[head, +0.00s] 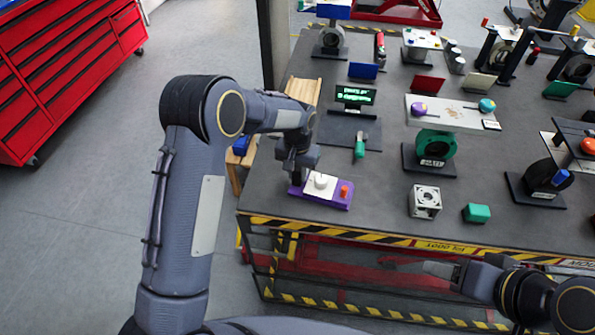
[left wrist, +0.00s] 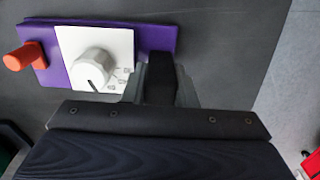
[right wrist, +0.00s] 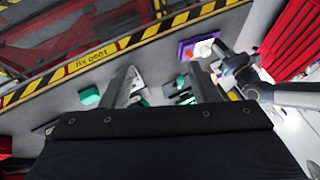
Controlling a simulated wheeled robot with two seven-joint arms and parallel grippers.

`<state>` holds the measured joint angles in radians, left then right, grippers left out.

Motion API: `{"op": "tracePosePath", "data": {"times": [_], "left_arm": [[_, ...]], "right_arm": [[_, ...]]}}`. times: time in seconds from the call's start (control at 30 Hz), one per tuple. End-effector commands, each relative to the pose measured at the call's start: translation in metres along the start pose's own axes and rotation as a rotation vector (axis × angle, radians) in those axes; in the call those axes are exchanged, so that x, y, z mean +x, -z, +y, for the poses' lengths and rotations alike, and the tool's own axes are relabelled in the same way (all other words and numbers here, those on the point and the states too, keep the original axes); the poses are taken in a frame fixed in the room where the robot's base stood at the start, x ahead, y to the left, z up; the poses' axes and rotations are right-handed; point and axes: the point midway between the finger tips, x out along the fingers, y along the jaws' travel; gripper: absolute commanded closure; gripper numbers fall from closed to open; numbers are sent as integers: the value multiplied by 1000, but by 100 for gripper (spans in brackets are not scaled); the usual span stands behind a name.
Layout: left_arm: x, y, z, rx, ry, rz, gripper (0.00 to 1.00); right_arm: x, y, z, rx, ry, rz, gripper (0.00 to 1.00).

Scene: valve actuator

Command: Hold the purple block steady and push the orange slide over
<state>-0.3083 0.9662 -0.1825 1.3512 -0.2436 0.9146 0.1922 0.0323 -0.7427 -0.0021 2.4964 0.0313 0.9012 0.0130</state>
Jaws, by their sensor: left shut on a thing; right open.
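The purple block (head: 325,195) lies flat near the table's front left edge. On it are a white plate with a white knob (head: 321,181) and the orange slide (head: 344,190) at its right end. In the left wrist view the purple block (left wrist: 160,37) shows with the orange slide (left wrist: 24,56) at its left end. My left gripper (head: 296,175) is shut on the block's end away from the slide; its fingers (left wrist: 162,82) hide that part. My right gripper (right wrist: 165,88) is open and empty, in front of the table edge and well away from the block.
A silver cube-shaped part (head: 425,201) and a green block (head: 477,213) stand right of the purple block. A green-handled tool (head: 360,145) and a display (head: 355,96) are behind it. The striped table edge (head: 370,236) runs in front.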

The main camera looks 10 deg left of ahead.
Motion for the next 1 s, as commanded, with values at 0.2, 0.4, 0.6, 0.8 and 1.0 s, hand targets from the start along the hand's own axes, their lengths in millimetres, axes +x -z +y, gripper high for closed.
{"op": "tracePosePath", "data": {"times": [0.2,0.4,0.6,0.8,1.0], "left_arm": [[4,-2,0,1,1,-7,100],[5,-3,0,1,1,-9,100],[5,-3,0,1,1,-11,100],[6,-4,0,1,1,-12,100],[6,-4,0,1,1,-13,100]], "right_arm": [[8,6,1,29,-17,0,71],[46,34,4,157,-64,19,97],[103,58,-2,336,-44,49,100],[157,69,-17,541,58,66,100],[189,74,-34,722,168,70,100]]}}
